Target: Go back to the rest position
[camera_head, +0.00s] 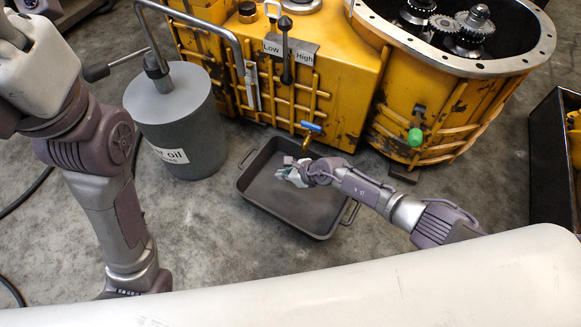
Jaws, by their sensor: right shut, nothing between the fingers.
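My right gripper (289,174) is over the dark drain tray (327,228), in front of the yellow transmission housing (335,80). It is shut and holds nothing. My right arm reaches in from the lower right, across the tray's right side. My left arm rises along the left side of the view, and its gripper is outside the picture.
A grey gear oil drum (200,125) with a bent pipe stands left of the tray. A blue-handled tap (309,127) sticks out above the tray. A dark crate (550,150) stands at the right. Concrete floor is clear between the tray and my base.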

